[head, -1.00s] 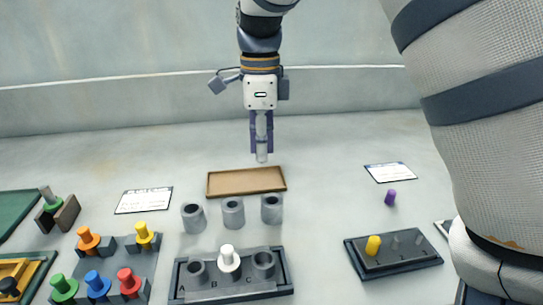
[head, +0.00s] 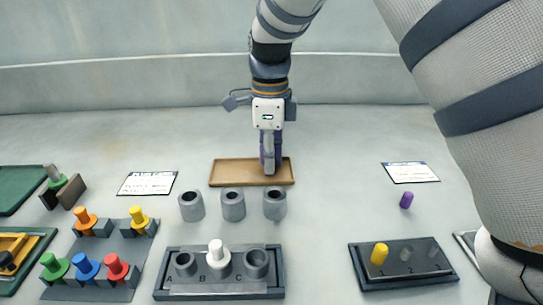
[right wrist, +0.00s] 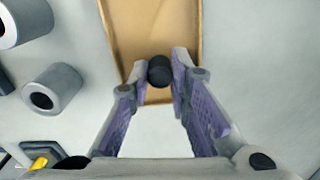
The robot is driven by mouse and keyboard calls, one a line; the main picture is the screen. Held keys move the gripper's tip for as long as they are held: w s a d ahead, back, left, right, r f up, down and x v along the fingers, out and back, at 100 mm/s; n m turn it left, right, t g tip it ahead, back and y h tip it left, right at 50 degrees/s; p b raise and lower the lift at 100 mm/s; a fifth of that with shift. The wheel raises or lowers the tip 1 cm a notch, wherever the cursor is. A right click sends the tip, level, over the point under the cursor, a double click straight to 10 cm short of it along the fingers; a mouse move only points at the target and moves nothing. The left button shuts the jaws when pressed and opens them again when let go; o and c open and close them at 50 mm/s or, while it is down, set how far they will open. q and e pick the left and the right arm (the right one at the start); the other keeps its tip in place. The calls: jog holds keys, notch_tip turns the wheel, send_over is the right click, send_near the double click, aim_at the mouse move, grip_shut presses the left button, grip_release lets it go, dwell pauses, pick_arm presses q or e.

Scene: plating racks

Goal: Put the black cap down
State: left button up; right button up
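The black cap (right wrist: 160,70) sits between the two fingertips of my right gripper (right wrist: 160,64) in the right wrist view, with both fingertips close against its sides. It is over the brown tray (right wrist: 150,25). In the head view my right gripper (head: 269,168) points down at the right part of the tray (head: 230,173), and the cap is hidden there. I cannot tell whether the cap touches the tray floor. My left gripper is not in view.
Several grey hollow cylinders (head: 233,205) stand just in front of the tray. Nearer is a rack (head: 225,289) marked A, B, C with a white-topped piece (head: 217,255). Coloured pegs stand on a grey block at left. A purple peg (head: 406,200) stands at right.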

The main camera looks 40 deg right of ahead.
jog(key=o, duration=0.4)
jog(key=shift+s+d+r, duration=0.1)
jog(key=shift+s, duration=0.1)
jog(key=shift+w, duration=0.1)
jog(key=shift+r, duration=0.15)
notch_tip(320, 180, up, 12)
